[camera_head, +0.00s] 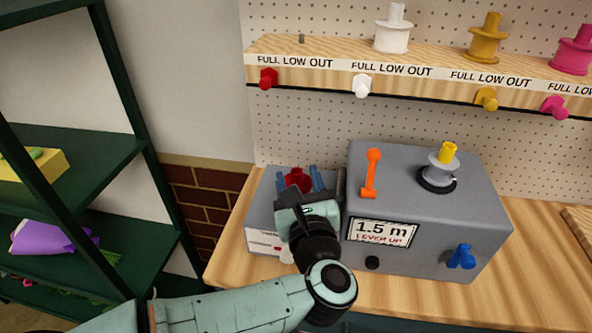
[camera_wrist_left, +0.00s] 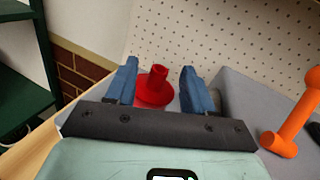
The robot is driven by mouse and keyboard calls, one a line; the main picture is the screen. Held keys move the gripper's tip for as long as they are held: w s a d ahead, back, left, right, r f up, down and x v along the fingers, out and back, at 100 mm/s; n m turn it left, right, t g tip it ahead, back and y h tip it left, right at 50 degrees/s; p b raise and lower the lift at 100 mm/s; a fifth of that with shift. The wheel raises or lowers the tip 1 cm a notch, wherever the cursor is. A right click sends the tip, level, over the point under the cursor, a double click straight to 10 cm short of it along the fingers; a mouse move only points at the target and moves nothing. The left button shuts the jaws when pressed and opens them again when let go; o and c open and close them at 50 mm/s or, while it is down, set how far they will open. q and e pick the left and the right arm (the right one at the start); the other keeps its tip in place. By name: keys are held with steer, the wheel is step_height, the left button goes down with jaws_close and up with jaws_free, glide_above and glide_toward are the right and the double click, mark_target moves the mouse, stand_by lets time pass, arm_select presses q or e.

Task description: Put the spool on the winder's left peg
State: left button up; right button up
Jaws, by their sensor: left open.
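A red spool (camera_head: 296,177) stands upright at the low grey left part (camera_head: 262,213) of the winder; it also shows in the left wrist view (camera_wrist_left: 157,90). My left gripper (camera_head: 299,171) is open, with its blue fingers on either side of the spool. In the left wrist view the left gripper (camera_wrist_left: 160,68) shows gaps between the fingers and the spool's stem. The left peg itself is not visible, and I cannot tell whether the spool sits on it. The winder's tall grey body (camera_head: 435,207) carries a grey spool with a yellow top (camera_head: 443,166) on its right. My right gripper is not in view.
An orange lever (camera_head: 371,173) stands close to the right of my left gripper. A blue crank (camera_head: 461,257) is on the winder's front. Above, a wooden shelf (camera_head: 330,50) holds white, yellow and pink spools, with a bare peg at its left. A dark green rack (camera_head: 90,170) stands left.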

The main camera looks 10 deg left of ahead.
arm_select(q)
steer(key=v, duration=0.8)
steer(key=shift+s+d+b, duration=0.15)
steer(key=shift+s+b, duration=0.15)
